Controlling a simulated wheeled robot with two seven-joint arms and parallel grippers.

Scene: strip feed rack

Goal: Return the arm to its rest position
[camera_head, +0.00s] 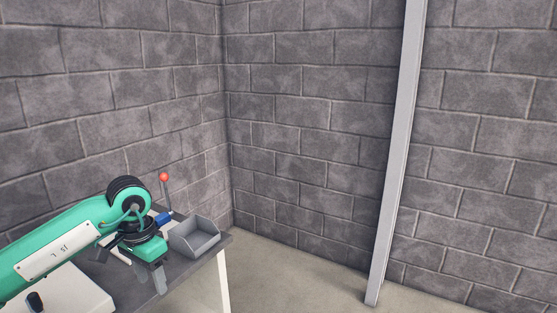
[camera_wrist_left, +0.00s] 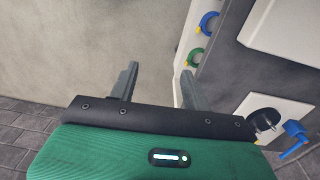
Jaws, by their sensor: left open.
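My left arm (camera_head: 60,250) is green and comes in from the left in the head view. Its gripper (camera_head: 130,271) is over the dark table, fingers pointing down. In the left wrist view the two grey fingers of the left gripper (camera_wrist_left: 158,78) stand apart with nothing between them. The pale floor shows beyond them. My right arm and gripper are in neither view.
A grey open bin (camera_head: 194,240) sits at the corner of the table (camera_head: 218,262). A red-knobbed lever (camera_head: 164,177) and a blue part (camera_head: 165,217) stand close to the gripper. Blue (camera_wrist_left: 209,22) and green (camera_wrist_left: 195,57) rings show at right. Floor right of the table is clear.

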